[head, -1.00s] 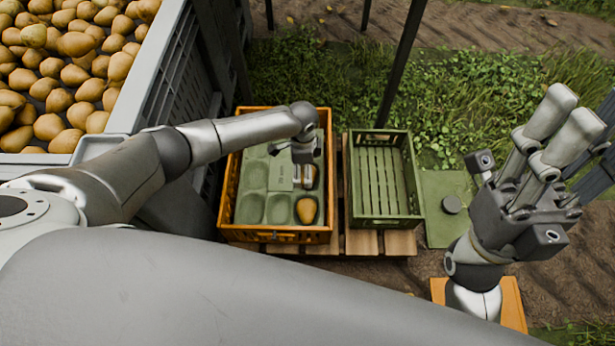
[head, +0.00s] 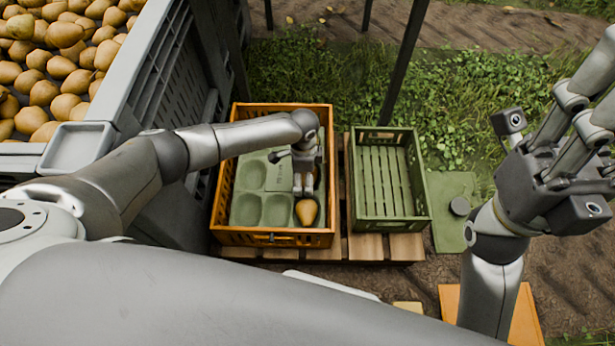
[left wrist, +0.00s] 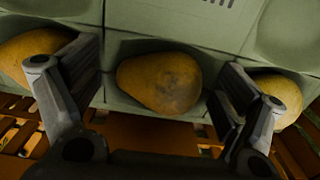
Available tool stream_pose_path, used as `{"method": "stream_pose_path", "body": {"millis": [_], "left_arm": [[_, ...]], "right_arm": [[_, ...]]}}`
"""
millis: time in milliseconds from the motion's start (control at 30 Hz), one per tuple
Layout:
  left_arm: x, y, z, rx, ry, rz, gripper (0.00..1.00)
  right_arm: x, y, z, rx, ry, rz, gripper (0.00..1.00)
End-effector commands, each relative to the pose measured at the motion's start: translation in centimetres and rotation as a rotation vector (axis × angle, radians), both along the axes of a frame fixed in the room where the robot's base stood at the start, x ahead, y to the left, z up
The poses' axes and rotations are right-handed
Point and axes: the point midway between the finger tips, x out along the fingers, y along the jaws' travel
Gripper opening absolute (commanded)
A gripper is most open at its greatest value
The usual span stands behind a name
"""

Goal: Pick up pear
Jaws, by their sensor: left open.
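A yellow-brown pear (head: 306,212) lies in a pocket of the green tray (head: 245,182) inside the orange crate (head: 222,200). My left gripper (head: 303,190) is open over the tray, just behind this pear in the head view, and hides part of the tray. In the left wrist view a pear (left wrist: 160,83) lies between the two open fingers, with no clear contact. Another pear (left wrist: 28,55) shows behind the left finger, and a third (left wrist: 280,95) beside the right finger. My right gripper (head: 585,135) is raised at the right, its fingers partly cut off by the frame.
An empty green crate (head: 388,218) stands right of the orange crate on a wooden pallet (head: 405,247). A large grey bin (head: 150,75) full of pears (head: 62,75) is at upper left. A dark post (head: 404,62) rises behind the green crate.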

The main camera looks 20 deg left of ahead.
Motion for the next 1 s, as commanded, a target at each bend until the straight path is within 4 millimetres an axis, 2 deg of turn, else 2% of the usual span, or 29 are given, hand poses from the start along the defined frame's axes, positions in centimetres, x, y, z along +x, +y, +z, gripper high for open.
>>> {"method": "stream_pose_path", "body": {"millis": [167, 200, 500, 600, 1000], "left_arm": [[0.02, 0.02, 0.07, 0.000, 0.000, 0.000, 0.94], [0.02, 0.02, 0.07, 0.000, 0.000, 0.000, 0.91], [0.02, 0.06, 0.01, 0.001, -0.001, 0.000, 0.52], [0.00, 0.09, -0.06, 0.002, -0.001, 0.000, 0.42], [-0.05, 0.25, 0.11, 0.005, -0.001, 0.000, 0.42]], "right_arm": [[-0.01, 0.00, 0.06, 0.000, 0.000, 0.000, 0.40], [0.00, 0.00, 0.06, 0.000, 0.000, 0.000, 0.40], [0.00, 0.01, 0.03, 0.000, 0.000, 0.000, 0.40], [0.00, 0.01, 0.01, 0.000, 0.000, 0.000, 0.40], [0.01, -0.04, -0.04, 0.000, 0.010, 0.000, 0.40]]}}
